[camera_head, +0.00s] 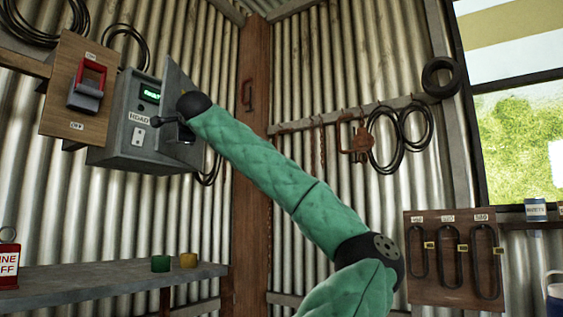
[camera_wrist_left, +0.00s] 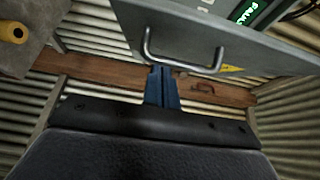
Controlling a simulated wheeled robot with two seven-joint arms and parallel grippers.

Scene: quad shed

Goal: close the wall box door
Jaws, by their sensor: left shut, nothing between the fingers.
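The grey wall box (camera_head: 122,120) hangs on the corrugated wall in the head view, with a green-lit display on it. Its door (camera_head: 180,82) stands open on the right side, partly hidden behind my left wrist. In the left wrist view the door (camera_wrist_left: 255,50) crosses the top, with a U-shaped metal handle (camera_wrist_left: 183,62). My right gripper is not in view.
A board with a red-handled switch (camera_head: 88,82) is left of the box. Below is a shelf (camera_head: 90,277) with green and yellow cups (camera_head: 188,260). A wooden post (camera_head: 250,150) stands right of the door. Coiled cables and a hook board (camera_head: 440,290) are further right.

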